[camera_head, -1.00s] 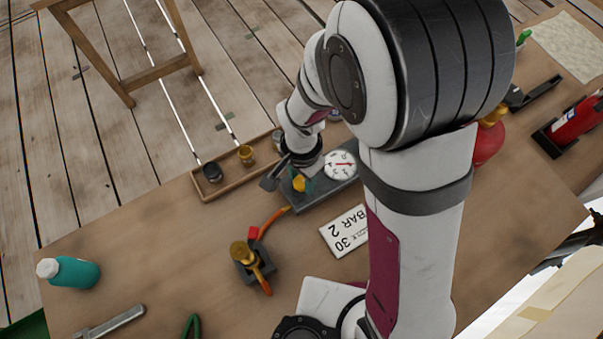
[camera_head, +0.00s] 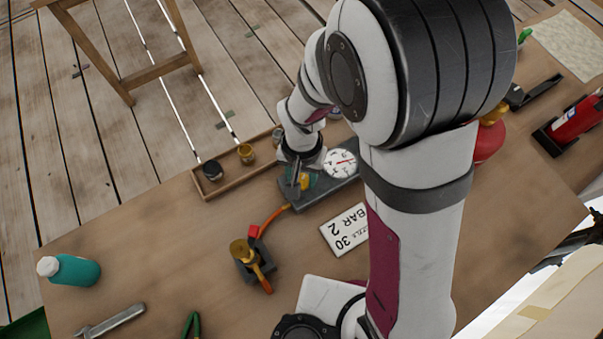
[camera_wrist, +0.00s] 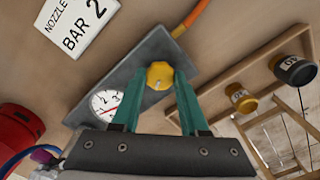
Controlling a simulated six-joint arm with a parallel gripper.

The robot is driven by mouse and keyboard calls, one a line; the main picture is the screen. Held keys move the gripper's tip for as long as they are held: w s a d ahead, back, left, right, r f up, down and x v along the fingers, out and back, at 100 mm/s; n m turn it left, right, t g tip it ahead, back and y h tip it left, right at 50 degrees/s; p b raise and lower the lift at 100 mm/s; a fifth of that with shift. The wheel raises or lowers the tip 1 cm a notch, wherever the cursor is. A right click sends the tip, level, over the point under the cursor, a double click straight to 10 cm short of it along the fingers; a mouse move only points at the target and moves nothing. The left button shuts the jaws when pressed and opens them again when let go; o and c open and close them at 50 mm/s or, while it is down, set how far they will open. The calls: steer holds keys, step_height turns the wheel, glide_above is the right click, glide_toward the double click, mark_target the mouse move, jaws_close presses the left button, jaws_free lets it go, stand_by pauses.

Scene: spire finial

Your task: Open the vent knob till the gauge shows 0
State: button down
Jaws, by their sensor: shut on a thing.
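The yellow vent knob (camera_wrist: 160,75) sits on a dark grey panel (camera_wrist: 208,58). My gripper (camera_wrist: 162,78) has its two teal fingers on either side of the knob, closed on it. In the head view my gripper (camera_head: 302,180) is over the left part of the panel (camera_head: 325,197) and partly covers the knob. The round white gauge (camera_head: 341,163) with a red needle is on the same panel, right of the knob. It also shows in the wrist view (camera_wrist: 107,102), partly behind a finger. Its numbers are too small to read surely.
An orange hose (camera_head: 273,217) runs from the panel to a brass nozzle (camera_head: 240,252). A wooden tray (camera_head: 228,181) with small pots is behind left.

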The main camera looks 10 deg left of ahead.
mark_target(302, 181)
steer(key=n, duration=0.6)
steer(key=shift+n, duration=0.3)
stand_by(0.5)
steer(key=shift+c, duration=2.2)
jaws_free()
step_height(302, 181, up, 16)
steer(key=shift+f, duration=0.1)
steer(key=s+d+m+y, duration=0.1)
steer(key=s+d+m, duration=1.1)
steer(key=d, duration=0.2)
steer(key=shift+r+y, duration=0.4)
steer(key=shift+r, duration=0.05)
